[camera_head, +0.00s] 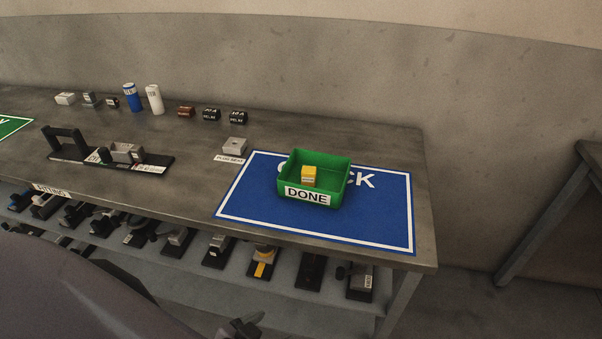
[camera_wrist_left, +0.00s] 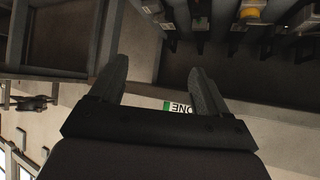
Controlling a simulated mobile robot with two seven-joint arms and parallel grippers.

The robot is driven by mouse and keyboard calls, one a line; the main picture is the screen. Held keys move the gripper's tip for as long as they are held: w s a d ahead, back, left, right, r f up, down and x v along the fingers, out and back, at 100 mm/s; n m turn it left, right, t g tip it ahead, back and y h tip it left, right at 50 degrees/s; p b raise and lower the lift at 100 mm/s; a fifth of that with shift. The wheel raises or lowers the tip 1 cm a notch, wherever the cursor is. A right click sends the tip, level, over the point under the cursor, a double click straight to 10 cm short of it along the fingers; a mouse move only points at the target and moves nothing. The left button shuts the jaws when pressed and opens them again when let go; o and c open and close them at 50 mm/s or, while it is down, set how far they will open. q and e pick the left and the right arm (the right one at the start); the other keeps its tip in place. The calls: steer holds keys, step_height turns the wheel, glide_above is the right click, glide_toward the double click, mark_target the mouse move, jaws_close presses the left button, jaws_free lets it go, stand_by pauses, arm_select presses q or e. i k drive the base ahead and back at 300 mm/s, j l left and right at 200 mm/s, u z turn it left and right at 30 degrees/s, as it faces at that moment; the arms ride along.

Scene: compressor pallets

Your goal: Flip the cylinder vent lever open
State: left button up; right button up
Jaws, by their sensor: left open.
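I cannot tell for sure which part is the cylinder vent lever. A unit with a yellow lever (camera_head: 262,268) stands on the shelf below the bench, among several dark-based fittings. A yellow part (camera_wrist_left: 252,10) also shows at the top of the left wrist view, cut by the edge. My left gripper (camera_wrist_left: 160,80) is open and empty in the left wrist view, with its fingers apart and clear of the shelf units. In the head view, only a dark piece at the bottom edge may belong to it. My right gripper is in neither view.
A green DONE bin (camera_head: 325,205) holding a yellow block (camera_head: 309,176) stands on a blue mat (camera_head: 385,225). A black fixture (camera_head: 65,140) and several small parts stand on the bench (camera_head: 390,145). The bench edge overhangs the shelf (camera_head: 215,285).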

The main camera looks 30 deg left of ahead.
mark_target(104, 152)
steer(key=u, duration=2.15)
